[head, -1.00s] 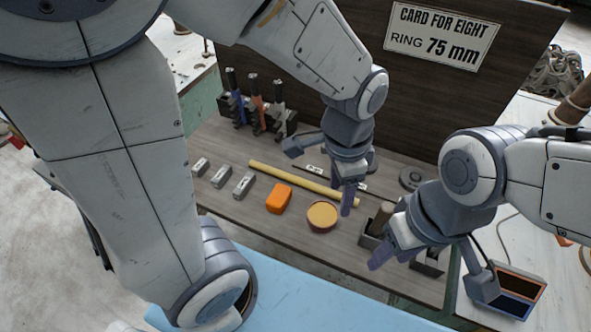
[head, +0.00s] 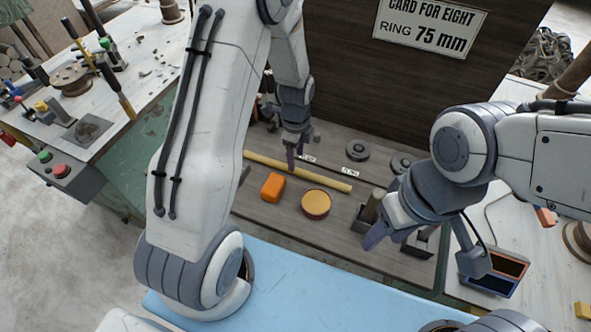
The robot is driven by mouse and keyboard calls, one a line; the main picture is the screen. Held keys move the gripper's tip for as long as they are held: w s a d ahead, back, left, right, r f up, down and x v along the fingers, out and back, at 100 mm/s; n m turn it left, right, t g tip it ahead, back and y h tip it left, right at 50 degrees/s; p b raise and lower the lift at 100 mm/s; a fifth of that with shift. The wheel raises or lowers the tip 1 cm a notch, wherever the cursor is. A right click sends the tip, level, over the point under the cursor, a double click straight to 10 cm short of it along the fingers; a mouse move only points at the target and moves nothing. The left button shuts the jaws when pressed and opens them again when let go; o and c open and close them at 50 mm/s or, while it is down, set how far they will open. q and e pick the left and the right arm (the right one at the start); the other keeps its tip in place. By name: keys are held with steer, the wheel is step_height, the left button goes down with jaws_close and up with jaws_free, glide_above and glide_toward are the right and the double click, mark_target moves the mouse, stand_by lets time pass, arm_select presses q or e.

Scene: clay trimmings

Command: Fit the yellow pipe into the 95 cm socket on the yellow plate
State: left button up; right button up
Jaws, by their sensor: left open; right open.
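The yellow pipe (head: 325,180) is a long thin rod lying on the dark wood bench top, slanting down to the right. My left gripper (head: 299,154) is open above the left half of the pipe, one finger in front of it in the view; I cannot tell whether it touches. My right gripper (head: 422,250) is open near the bench's front right, beside dark blocks, and holds nothing visible. I cannot make out a yellow plate or a 95 cm socket. A sign (head: 430,27) on the back board reads "CARD FOR EIGHT RING 75 mm".
An orange block (head: 272,187) and a round tan-topped pot (head: 316,204) lie in front of the pipe. Dark round discs (head: 357,150) lie behind it. A dark block with a cylinder (head: 371,207) stands at right. My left arm covers the bench's left part.

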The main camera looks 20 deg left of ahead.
arm_select(q)
step_height(320, 180, down, 5)
steer(key=shift+s+a+r+p, duration=0.1)
steer(key=shift+p, duration=0.3)
jaws_close()
